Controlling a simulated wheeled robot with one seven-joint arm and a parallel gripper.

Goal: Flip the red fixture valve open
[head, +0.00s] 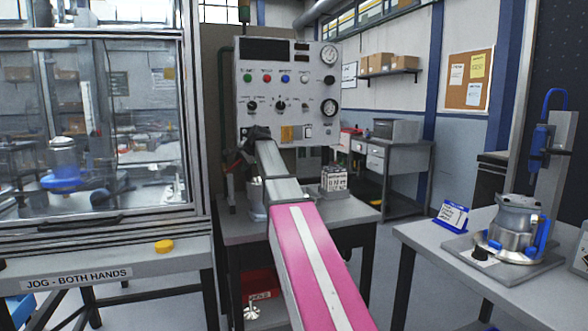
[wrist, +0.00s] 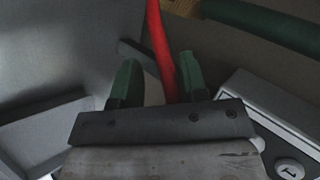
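The red valve handle (wrist: 160,42) shows in the wrist view as a long red bar, running from the top edge down between my fingers. My gripper (wrist: 158,78) has two green-tipped fingers standing apart. The bar lies closer to the right finger, with a clear gap to the left one; I cannot tell whether it touches. In the head view my gripper (head: 252,142) is a dark shape in front of the panel's lower left. A small red part (head: 229,182) shows below and left of it, probably the valve. The valve's body is mostly hidden behind my arm.
The grey control panel (head: 287,85) stands behind the gripper, above a metal bench (head: 335,213). A rack of small parts (head: 333,179) sits right of my arm. A glazed enclosure (head: 95,130) is close on the left. A table with a metal housing (head: 517,222) stands at right.

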